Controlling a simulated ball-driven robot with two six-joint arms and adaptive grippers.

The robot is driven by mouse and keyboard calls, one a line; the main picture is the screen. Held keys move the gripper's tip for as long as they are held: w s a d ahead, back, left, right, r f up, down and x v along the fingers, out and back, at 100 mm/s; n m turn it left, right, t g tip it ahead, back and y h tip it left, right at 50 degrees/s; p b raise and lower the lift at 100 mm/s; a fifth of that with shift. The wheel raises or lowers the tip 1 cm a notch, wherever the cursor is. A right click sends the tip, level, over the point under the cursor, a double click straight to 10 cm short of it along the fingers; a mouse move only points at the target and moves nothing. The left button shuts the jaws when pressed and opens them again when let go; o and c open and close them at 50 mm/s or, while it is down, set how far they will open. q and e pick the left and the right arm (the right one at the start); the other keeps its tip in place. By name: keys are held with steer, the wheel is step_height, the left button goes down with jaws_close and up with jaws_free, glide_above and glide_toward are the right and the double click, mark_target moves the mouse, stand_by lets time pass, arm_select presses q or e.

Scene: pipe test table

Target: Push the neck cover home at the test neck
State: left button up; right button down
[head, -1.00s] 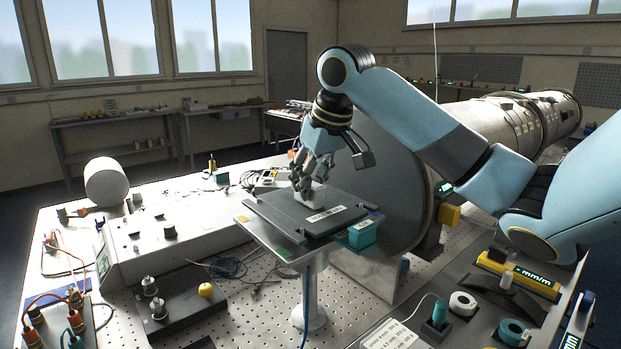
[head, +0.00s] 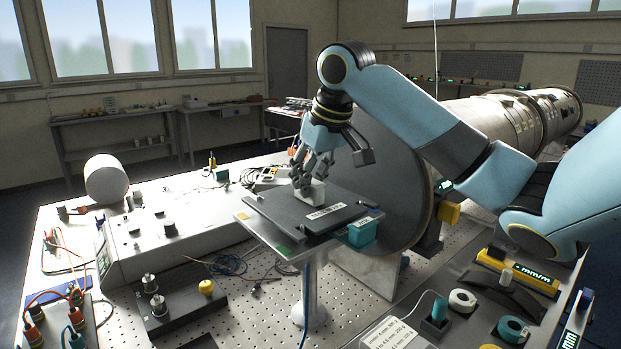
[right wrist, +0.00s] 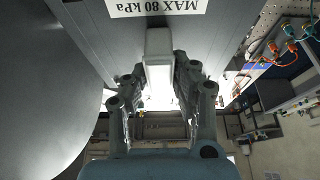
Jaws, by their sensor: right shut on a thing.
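My right gripper (head: 307,178) points down over a dark grey plate on a stand and is shut on a small whitish block, which I take to be the neck cover (head: 316,194). In the right wrist view the pale cover (right wrist: 159,58) lies between the two fingers of the gripper (right wrist: 159,78). Its far end meets the grey plate with the "MAX 80 kPa" label (right wrist: 155,7). I cannot make out the test neck separately, nor whether a gap is left there. My left gripper is not in view.
The dark plate (head: 285,212) lies on a small stand. A teal box (head: 361,233) hangs at its right edge. A large grey disc-ended pipe (head: 395,170) stands close behind. A control console (head: 180,238), cables and knobs fill the perforated table to the left.

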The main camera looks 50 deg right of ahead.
steer(key=shift+f, duration=0.55)
steer(key=c, duration=1)
jaws_free()
steer(key=v, duration=1.2)
steer(key=shift+f, duration=0.1)
